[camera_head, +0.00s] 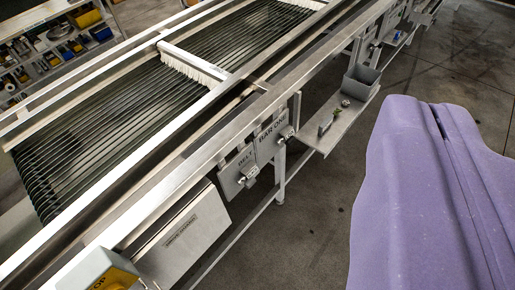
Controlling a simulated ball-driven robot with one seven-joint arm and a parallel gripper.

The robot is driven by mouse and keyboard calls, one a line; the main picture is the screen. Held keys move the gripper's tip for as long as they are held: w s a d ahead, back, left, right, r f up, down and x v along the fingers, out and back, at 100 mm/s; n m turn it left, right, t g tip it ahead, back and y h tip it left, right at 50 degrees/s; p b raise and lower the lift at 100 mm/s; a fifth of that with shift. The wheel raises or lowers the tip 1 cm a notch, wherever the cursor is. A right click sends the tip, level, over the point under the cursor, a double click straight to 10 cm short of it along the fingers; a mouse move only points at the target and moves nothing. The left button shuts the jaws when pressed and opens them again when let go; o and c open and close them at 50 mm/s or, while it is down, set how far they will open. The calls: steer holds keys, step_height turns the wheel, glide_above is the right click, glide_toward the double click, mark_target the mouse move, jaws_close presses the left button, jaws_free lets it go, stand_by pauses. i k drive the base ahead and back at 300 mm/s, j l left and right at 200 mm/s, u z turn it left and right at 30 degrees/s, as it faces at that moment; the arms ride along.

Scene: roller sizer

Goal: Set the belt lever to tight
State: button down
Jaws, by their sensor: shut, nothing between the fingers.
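The belt lever (248,172) is a small metal part on a grey plate (231,180) marked BELT, on the near side of the machine, around the middle of the picture. It is too small for me to tell which way it points or to read any setting marks. My gripper (433,104) is the large purple shape filling the lower right. Its two halves lie together with a thin dark seam between them. It is shut and holds nothing. It appears well to the right of the lever, and nothing covers the lever.
A plate marked BAR ONE (271,135) with its own small fitting sits just right of the belt plate. A grey shelf (338,128) juts out farther right. A drive housing (180,237) and yellow stop box (104,278) are lower left. Bare floor (310,205) lies between machine and gripper.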

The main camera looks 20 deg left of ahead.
mark_target(249, 183)
steer(key=i+j+z, duration=0.1)
steer(key=j, duration=0.25)
steer(key=i+j+z, duration=0.1)
steer(key=i+j, duration=0.25)
steer(key=i+j+z, duration=0.1)
steer(key=j, duration=0.25)
steer(key=i+j+z, duration=0.1)
steer(key=i+j, duration=0.15)
steer(key=j, duration=0.15)
